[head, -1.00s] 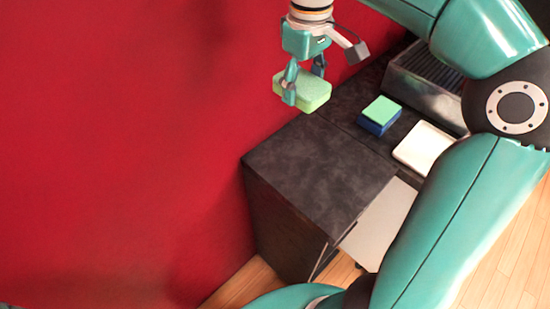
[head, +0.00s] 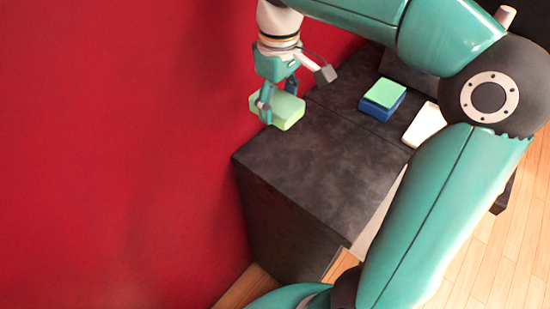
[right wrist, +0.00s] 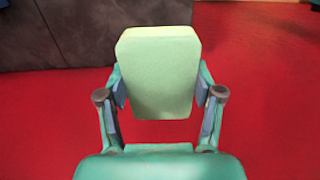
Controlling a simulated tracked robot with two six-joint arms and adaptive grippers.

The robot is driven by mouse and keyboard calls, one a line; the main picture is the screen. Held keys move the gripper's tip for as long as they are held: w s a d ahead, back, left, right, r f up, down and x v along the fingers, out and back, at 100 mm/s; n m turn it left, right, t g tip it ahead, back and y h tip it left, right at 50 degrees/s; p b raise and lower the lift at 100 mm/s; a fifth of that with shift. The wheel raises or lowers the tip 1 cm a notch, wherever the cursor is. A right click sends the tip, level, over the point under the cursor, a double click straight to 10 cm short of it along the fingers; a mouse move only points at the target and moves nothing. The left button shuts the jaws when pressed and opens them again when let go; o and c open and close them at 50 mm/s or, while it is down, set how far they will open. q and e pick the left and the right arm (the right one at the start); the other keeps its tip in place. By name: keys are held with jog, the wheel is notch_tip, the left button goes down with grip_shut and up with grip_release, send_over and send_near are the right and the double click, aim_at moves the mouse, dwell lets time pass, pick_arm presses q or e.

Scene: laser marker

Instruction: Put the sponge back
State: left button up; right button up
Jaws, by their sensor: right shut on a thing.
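A light green sponge (head: 286,111) is held between the fingers of my right gripper (head: 274,104), near the far left corner of the dark countertop (head: 322,150). I cannot tell whether the sponge touches the countertop or is just above it. In the right wrist view the sponge (right wrist: 157,75) fills the space between the two fingers of the right gripper (right wrist: 160,98). A second green piece (head: 384,93) lies on a blue block (head: 381,106) further right on the countertop. My left gripper is not in view.
A white flat tray (head: 425,124) lies right of the blue block, partly hidden by my right arm. A red wall (head: 120,140) borders the countertop on the left. The middle of the countertop is clear.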

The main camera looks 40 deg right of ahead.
aim_at(278, 160)
notch_tip(278, 160, down, 16)
jog(key=shift+s+d+r+b, duration=0.1)
jog(key=shift+r+b, duration=0.05)
jog(key=shift+b, duration=0.3)
jog(key=o, duration=1.1)
notch_tip(278, 160, up, 12)
jog(key=shift+p, duration=0.45)
